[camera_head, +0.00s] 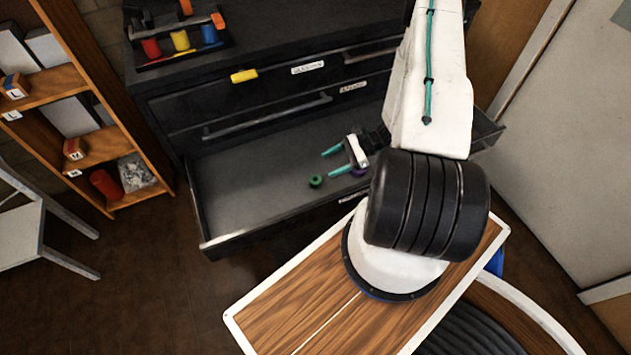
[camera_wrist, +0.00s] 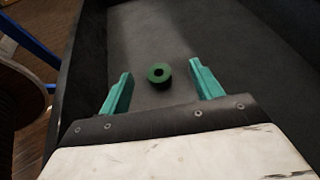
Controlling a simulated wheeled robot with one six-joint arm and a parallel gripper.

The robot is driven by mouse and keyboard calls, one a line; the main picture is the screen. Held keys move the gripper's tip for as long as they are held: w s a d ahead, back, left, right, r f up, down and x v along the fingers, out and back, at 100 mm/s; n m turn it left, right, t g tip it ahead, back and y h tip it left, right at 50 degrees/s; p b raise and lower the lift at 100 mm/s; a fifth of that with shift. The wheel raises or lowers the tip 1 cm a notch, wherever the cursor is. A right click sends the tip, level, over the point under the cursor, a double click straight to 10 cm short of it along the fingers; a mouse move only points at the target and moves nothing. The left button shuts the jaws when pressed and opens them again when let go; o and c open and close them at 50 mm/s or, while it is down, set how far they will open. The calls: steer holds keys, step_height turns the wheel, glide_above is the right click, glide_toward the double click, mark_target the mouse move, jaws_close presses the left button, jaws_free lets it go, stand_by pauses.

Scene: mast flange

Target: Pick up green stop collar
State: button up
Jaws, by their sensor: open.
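The green stop collar (camera_head: 315,181) is a small ring lying on the floor of the open drawer (camera_head: 235,185) of the black cabinet. In the wrist view the collar (camera_wrist: 159,75) shows its dark centre hole and sits between the lines of the two teal fingers, a little beyond their tips. My gripper (camera_head: 329,162) is open and empty, inside the drawer area just right of the collar. The wrist view shows the gripper (camera_wrist: 160,78) with its fingers spread on either side, apart from the collar.
A purple object (camera_head: 358,172) lies in the drawer, partly hidden by my gripper. The drawer's front wall (camera_head: 270,228) stands close by. A yellow handle-like piece (camera_head: 244,76) is on the upper drawer front. Most of the drawer floor left of the collar is bare.

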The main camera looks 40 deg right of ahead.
mark_target(316, 179)
steer(key=f, duration=0.1)
steer(key=s+f, duration=0.1)
steer(key=f+m+t, duration=0.1)
steer(key=shift+s+a+f, duration=0.1)
steer(key=shift+s+f, duration=0.15)
steer(key=shift+a+f, duration=0.2)
steer(key=shift+f, duration=0.1)
steer(key=x, duration=0.7)
steer(key=shift+w+f, duration=0.1)
steer(key=shift+w, duration=0.15)
steer(key=c, duration=1.1)
